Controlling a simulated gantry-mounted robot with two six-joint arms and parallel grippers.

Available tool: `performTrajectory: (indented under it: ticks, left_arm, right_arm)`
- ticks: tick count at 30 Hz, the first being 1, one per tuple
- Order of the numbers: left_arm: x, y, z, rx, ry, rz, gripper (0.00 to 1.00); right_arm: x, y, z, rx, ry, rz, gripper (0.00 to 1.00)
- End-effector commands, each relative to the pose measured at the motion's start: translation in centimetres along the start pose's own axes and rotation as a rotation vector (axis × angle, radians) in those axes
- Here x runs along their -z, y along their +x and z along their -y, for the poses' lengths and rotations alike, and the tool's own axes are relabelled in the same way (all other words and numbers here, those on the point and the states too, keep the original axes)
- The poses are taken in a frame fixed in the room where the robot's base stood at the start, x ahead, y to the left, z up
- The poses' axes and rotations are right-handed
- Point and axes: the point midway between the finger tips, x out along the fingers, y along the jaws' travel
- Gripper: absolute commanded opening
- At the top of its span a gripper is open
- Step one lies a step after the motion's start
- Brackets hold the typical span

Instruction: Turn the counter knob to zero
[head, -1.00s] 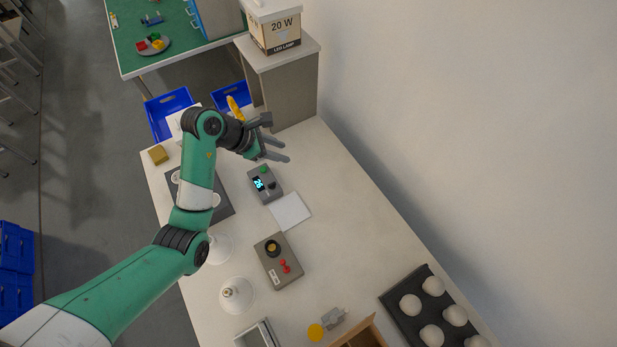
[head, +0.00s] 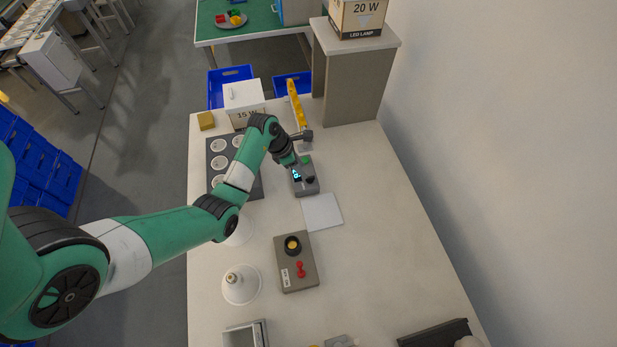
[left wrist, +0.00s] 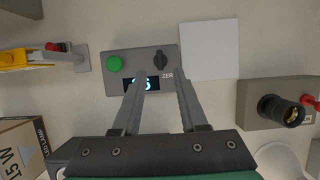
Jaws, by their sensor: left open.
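The counter is a grey box (head: 304,188) with a lit blue display (head: 297,175), a green button (head: 306,160) and a dark knob (head: 310,181). In the left wrist view the counter (left wrist: 112,50) has its black knob (left wrist: 160,60) near the right end, beside a partly covered label starting "ZER". My left gripper (left wrist: 161,74) is open, with its fingers on either side of the knob as seen from the wrist; touching cannot be told. One finger covers part of the display (left wrist: 128,84). In the head view the left gripper (head: 297,160) is at the counter's far end. My right gripper is not in view.
A white square pad (head: 322,212) lies beside the counter. A grey box with a yellow-topped black button and red lever (head: 296,262) is nearer. A dark tray with white round sockets (head: 216,187) lies left.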

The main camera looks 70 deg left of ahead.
Motion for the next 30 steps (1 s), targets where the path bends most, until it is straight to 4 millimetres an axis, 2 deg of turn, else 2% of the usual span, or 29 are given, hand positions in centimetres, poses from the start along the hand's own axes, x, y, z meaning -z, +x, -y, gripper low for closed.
performTrajectory:
  ticks: [1, 7, 12, 19, 26, 30]
  left_arm:
    - [0.2, 1.8, 0.1, 0.003, 0.001, -0.002, 0.42]
    - [0.1, 5.3, 0.1, 0.002, 0.002, 0.000, 0.42]
    - [0.0, 6.3, 0.0, 0.000, 0.001, 0.001, 0.42]
    - [0.0, 6.2, 0.0, -0.001, 0.001, 0.001, 0.42]
    - [0.0, 6.2, 0.0, 0.000, 0.001, 0.001, 0.01]
    - [0.0, 6.2, 0.0, 0.000, 0.001, 0.001, 0.00]
  right_arm:
    - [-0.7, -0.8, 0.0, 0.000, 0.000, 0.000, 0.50]
    - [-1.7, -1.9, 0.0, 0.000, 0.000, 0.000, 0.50]
    - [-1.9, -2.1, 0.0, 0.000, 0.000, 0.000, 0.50]
    - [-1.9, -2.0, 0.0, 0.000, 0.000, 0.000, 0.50]
    - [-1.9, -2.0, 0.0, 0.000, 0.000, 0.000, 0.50]
    - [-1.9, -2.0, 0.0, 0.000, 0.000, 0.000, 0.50]
